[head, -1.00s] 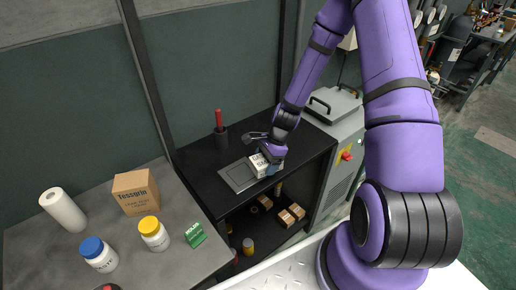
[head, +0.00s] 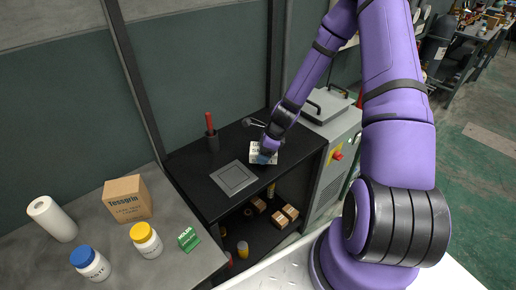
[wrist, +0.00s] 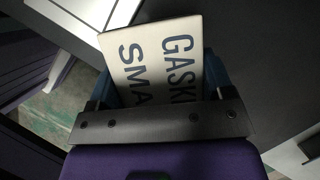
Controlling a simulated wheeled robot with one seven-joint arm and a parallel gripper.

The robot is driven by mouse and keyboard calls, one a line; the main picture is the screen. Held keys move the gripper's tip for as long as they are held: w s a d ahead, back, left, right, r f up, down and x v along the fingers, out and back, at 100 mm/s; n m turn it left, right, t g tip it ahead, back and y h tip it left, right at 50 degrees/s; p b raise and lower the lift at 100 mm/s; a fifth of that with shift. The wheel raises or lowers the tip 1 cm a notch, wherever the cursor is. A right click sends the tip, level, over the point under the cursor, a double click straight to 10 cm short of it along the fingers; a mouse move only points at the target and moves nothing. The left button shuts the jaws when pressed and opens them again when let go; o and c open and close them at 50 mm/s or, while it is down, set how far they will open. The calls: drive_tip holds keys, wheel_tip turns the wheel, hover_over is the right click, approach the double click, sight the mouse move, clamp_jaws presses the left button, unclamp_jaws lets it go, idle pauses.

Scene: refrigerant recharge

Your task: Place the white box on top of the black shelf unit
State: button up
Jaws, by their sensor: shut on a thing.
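The white box (head: 262,152) with dark lettering is at the top of the black shelf unit (head: 203,191), near its right side. In the wrist view the white box (wrist: 155,62) lies between the blue fingers, its printed face towards the camera. My gripper (head: 266,157) is shut on it; it also shows in the wrist view (wrist: 160,95). I cannot tell whether the box's underside touches the shelf top. The box's lower part is hidden by the gripper.
A grey square plate (head: 233,178) lies on the shelf top left of the box. A dark cup with a red-handled tool (head: 211,133) stands behind it. A grey machine (head: 335,130) stands to the right. A grey table (head: 165,255) with a cardboard box and bottles is at left.

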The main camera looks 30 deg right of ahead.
drive_tip(key=w, duration=0.2)
drive_tip(key=w+d, duration=0.1)
drive_tip(key=w, duration=0.1)
drive_tip(key=w+d, duration=0.1)
drive_tip(key=w, duration=0.1)
drive_tip(key=shift+w+f, duration=0.2)
drive_tip(key=shift+f, duration=0.1)
drive_tip(key=shift+w+f, duration=0.15)
drive_tip(key=shift+f, duration=1.65)
drive_tip(key=o, duration=1)
drive_tip(key=shift+f, duration=0.1)
drive_tip(key=shift+c, duration=0.2)
